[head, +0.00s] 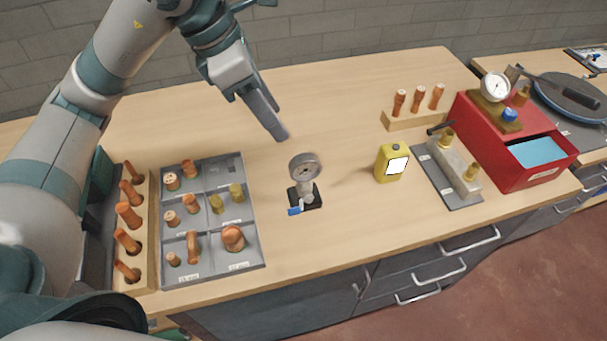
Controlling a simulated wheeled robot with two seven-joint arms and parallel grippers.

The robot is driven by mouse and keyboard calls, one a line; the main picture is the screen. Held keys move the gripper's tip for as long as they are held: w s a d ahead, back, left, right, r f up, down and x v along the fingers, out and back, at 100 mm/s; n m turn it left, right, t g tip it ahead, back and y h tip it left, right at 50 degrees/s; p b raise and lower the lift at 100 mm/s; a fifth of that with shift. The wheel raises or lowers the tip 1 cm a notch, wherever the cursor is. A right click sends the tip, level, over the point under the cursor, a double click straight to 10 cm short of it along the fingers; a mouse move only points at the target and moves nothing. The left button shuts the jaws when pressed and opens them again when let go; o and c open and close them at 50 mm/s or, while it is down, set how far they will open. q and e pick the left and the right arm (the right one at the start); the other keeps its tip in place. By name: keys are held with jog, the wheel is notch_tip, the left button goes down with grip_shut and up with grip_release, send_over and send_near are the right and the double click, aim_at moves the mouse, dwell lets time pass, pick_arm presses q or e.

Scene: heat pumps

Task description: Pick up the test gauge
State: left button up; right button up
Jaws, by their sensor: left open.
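The test gauge (304,169) stands upright on a small black base in the middle of the table. It has a round grey dial on a short stem and a blue lever low at its left. My left gripper (282,136) reaches in from the upper left and points down toward the gauge. Its fingertips are a little above and to the left of the dial, apart from it. The fingers overlap in this view, and nothing shows between them. My right gripper is not in view.
A grey tray (248,253) of copper and brass fittings lies left of the gauge, beside a wooden rack (146,276). A yellow can (383,167), a grey manifold block (452,165) and a red box (510,163) with another gauge (495,87) stand to the right. The table behind is clear.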

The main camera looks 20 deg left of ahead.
pick_arm(q)
jog(key=p, duration=0.2)
send_near(301, 157)
jog(key=f, duration=0.2)
jog(key=x, duration=0.2)
jog(key=p+x, duration=0.1)
jog(key=x, duration=0.3)
jog(key=shift+w+d, duration=0.2)
jog(key=shift+d, duration=0.1)
jog(key=shift+w+d+f, duration=0.15)
jog(key=shift+f, duration=0.35)
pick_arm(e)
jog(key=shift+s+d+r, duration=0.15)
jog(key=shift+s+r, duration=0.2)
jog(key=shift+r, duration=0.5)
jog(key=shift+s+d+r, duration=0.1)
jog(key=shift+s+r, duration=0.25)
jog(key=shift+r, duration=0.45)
pick_arm(q)
jog(key=shift+p, duration=0.3)
